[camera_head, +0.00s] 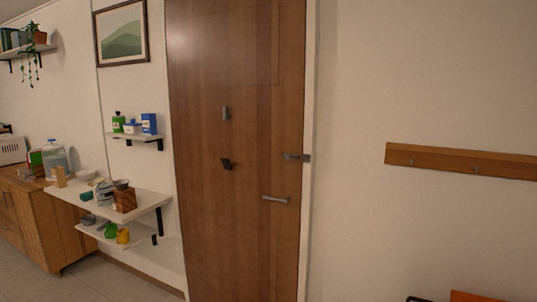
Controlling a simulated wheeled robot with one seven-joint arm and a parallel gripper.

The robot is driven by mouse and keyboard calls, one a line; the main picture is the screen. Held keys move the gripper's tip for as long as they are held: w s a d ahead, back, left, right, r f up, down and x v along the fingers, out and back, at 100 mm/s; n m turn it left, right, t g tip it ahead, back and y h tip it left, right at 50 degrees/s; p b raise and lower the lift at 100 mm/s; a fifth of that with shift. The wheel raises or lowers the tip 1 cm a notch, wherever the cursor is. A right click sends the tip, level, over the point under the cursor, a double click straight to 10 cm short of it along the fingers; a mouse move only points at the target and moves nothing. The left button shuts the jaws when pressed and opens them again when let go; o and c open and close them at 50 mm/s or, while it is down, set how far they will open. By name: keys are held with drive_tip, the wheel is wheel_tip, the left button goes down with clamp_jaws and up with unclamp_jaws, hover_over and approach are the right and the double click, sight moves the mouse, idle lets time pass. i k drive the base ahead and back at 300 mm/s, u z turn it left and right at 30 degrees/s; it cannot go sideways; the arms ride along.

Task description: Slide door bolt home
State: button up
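A brown wooden door (240,70) stands closed in its white frame in the head view. A small grey door bolt (291,156) sits near its right edge, above a grey lever handle (275,198). A grey keeper (306,158) is at the frame, level with the bolt. The bolt's end is close to the keeper; it is too small to tell whether it has entered. My gripper is not in view.
Two small dark fittings (226,113) show mid-door. Left of the door are wall shelves (151,203) with jars and boxes, and a wooden cabinet (70,240). A wooden hook rail (460,160) is on the right wall. Something orange (475,296) shows at the bottom right.

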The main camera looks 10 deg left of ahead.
sight(288, 157)
drive_tip(key=u, duration=0.55)
drive_tip(key=i, duration=1.15)
drive_tip(key=u, duration=0.8)
